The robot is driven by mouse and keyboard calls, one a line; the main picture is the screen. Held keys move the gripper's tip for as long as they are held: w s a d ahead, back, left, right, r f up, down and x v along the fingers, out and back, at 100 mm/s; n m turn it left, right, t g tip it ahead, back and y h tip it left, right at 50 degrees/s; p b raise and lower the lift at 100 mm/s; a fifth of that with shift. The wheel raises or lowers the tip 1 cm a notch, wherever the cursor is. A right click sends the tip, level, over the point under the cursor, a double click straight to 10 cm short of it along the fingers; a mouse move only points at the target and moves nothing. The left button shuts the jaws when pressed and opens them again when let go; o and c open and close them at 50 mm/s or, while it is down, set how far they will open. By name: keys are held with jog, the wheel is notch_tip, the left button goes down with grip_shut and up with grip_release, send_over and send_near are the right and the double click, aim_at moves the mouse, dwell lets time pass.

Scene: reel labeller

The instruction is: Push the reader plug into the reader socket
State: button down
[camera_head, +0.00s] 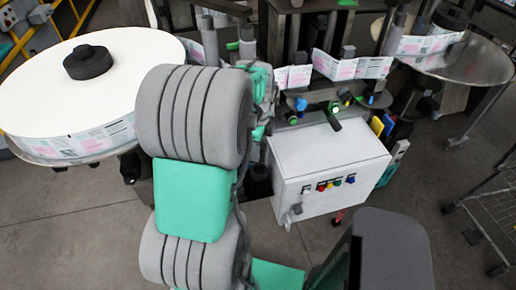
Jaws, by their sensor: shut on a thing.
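My arm reaches up from the bottom of the view, and its large grey and teal links cover much of the middle. My gripper (264,112) is small and partly hidden at the far end of the arm, by the left end of the labeller's bracket. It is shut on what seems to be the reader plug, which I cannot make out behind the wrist. A green round part with a white centre (335,109) sits above the white control box. I cannot tell which of these is the reader socket.
The white control box (325,170) has coloured buttons on its front. A large label reel (90,105) stands at left, and a metal disc (470,62) at right. The label strip (350,66) runs across the back. A wire cart (495,205) stands on the right floor.

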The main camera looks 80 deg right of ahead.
jog(key=shift+w+a+r, duration=0.1)
jog(key=shift+w+r, duration=0.05)
jog(key=shift+r, duration=0.15)
jog(key=shift+f, duration=0.2)
jog(key=shift+f, duration=0.2)
jog(key=shift+r, duration=0.1)
jog(key=shift+s+r, duration=0.2)
jog(key=shift+r, duration=0.05)
jog(key=shift+f, duration=0.3)
dwell(0.9)
